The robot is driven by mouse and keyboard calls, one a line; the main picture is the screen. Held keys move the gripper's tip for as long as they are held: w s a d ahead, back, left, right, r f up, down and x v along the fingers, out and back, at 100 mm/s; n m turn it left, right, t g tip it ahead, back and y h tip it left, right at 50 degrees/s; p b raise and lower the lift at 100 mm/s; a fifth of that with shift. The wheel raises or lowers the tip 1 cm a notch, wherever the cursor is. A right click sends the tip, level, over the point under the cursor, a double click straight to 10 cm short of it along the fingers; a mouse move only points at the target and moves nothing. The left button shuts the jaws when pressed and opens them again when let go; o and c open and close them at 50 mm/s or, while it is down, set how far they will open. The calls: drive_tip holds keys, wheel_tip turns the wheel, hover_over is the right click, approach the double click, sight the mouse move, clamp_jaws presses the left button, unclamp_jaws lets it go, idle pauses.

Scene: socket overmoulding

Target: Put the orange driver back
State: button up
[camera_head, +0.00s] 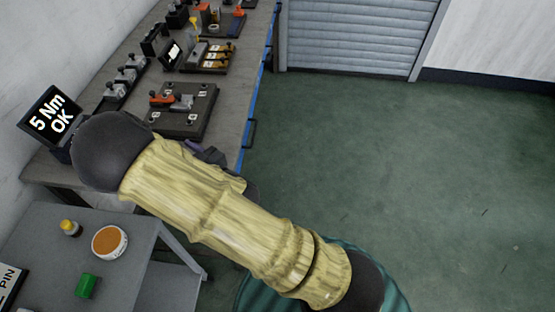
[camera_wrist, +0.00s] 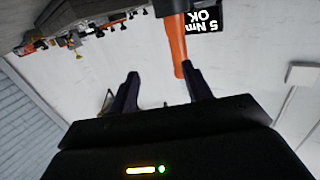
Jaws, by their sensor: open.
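The orange driver (camera_wrist: 177,45) shows in the wrist view as a long orange handle joined to a dark piece at the top edge of the picture. That view is upside down, so the handle points up, next to the "5 Nm OK" display (camera_wrist: 205,17). My gripper (camera_wrist: 160,88) is open, with two dark fingers apart. The handle's end shows close to the right finger; I cannot tell whether it touches. In the head view the display (camera_head: 50,117) stands at the bench's near left end, and my arm hides the driver and the fingers.
A dark fixture plate (camera_head: 197,118) with an orange-handled part lies on the workbench, with several fixtures behind it. A grey side table (camera_head: 150,240) at lower left bears a round orange-topped tin (camera_head: 110,242), a green block (camera_head: 86,286) and a small yellow-capped bottle (camera_head: 70,228). The floor at right is clear.

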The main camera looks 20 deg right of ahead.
drive_tip(key=w+d+f+m+g+h, duration=0.2)
drive_tip(key=d+m+g+h, duration=0.3)
drive_tip(key=d+h, duration=0.75)
drive_tip(key=s+d+r+m+g+y, duration=0.1)
drive_tip(key=s+d+r+g, duration=0.1)
drive_tip(key=s+d, duration=0.4)
drive_tip(key=s+d+r+m+g+y, duration=0.1)
drive_tip(key=s+d+r+g, duration=0.2)
drive_tip(key=s, duration=0.5)
drive_tip(key=d+g, duration=0.1)
drive_tip(key=d, duration=0.1)
drive_tip(key=shift+s+d, duration=0.25)
drive_tip(key=shift+d, duration=0.1)
drive_tip(key=shift+f, duration=0.1)
drive_tip(key=shift+c, duration=1.4)
